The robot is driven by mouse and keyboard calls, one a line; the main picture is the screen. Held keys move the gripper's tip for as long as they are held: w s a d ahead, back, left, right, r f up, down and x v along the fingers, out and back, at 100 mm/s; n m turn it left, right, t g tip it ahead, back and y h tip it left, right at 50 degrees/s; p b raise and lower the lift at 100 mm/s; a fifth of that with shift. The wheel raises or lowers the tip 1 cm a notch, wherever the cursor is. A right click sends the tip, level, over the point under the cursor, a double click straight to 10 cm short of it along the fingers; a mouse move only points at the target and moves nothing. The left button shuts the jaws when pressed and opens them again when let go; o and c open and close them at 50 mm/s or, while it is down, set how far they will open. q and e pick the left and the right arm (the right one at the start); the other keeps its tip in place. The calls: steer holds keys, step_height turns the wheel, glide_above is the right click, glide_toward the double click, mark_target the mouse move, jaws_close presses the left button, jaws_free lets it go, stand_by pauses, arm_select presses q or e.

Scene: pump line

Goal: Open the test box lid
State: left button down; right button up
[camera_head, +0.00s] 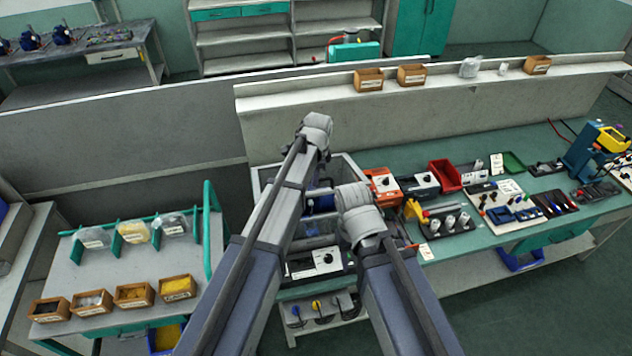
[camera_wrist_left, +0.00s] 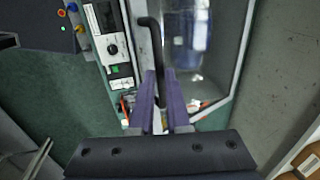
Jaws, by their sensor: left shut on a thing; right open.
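The test box (camera_head: 360,166) is a grey-framed box at the bench's left end in the head view, partly hidden behind my arms. In the left wrist view the box's clear-topped lid (camera_wrist_left: 222,55) shows, with a blue, blurred object under it. A black bent handle (camera_wrist_left: 152,30) runs along the lid's edge. My left gripper (camera_wrist_left: 160,92) is shut on this handle, its purple fingers on either side. In the head view my left wrist is above the box's back. My right gripper (camera_head: 354,200) is over the box's right side, open, its fingertips hard to make out.
A control panel (camera_head: 316,261) with a dial is at the box's front. An orange unit (camera_head: 381,185) and a red bin (camera_head: 445,176) stand close on the right. A side table (camera_head: 125,262) with small bins is at left. A low wall (camera_head: 440,105) runs behind.

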arm_select(q)
steer(key=w+a+r+p, duration=0.2)
steer(key=w+r+p, duration=0.3)
steer(key=w+r, duration=0.1)
steer(key=shift+w+r, duration=0.15)
steer(key=shift+r, duration=0.05)
